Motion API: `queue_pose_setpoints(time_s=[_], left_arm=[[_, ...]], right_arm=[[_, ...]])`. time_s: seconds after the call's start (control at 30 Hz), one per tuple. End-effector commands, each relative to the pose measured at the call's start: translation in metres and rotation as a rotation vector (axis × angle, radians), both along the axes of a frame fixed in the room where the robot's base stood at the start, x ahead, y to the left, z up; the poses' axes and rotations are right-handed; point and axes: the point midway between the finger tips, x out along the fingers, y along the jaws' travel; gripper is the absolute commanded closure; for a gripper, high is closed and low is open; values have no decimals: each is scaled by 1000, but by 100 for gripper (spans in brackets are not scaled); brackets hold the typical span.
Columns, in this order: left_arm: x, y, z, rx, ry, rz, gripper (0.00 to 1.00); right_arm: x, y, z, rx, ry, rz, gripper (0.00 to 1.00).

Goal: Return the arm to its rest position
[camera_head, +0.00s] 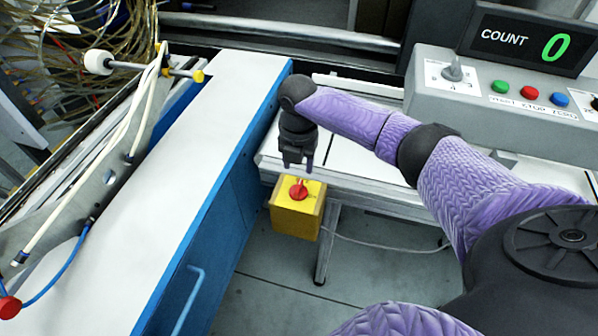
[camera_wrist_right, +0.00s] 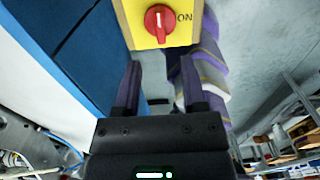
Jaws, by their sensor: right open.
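My right arm comes in from the right in the head view. Its gripper (camera_head: 296,165) points down just above a yellow switch box (camera_head: 294,222) with a red rotary knob (camera_head: 299,192). In the right wrist view the gripper (camera_wrist_right: 160,85) is open and empty, with a gap between its two fingers. The red knob (camera_wrist_right: 159,20) shows beyond the fingertips, apart from them, with its white mark upright and the word ON to its right. My left gripper is in neither view.
A white-topped blue cabinet (camera_head: 200,150) stands left of the arm. A control panel (camera_head: 510,95) with coloured buttons and a COUNT display (camera_head: 525,40) reading 0 is at the upper right. A white table (camera_head: 350,180) lies behind the switch box. Grey floor (camera_head: 270,290) is open below.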

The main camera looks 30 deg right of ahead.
Motion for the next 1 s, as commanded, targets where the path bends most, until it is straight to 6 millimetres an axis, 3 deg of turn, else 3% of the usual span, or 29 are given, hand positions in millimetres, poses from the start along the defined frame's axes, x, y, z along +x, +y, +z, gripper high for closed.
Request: queue_pose_setpoints(time_s=[0.03,0.17,0.63,0.77,0.9,1.0], left_arm=[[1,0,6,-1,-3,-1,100],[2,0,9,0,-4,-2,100],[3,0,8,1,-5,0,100],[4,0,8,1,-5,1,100],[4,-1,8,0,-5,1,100],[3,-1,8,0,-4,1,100]], right_arm=[[1,0,13,0,-4,1,47],[0,0,24,1,-1,1,47],[-2,3,22,1,2,-4,47],[-28,46,-11,29,5,-106,47],[-86,115,-47,134,-20,-465,47],[-119,138,-51,207,-32,-761,47]])
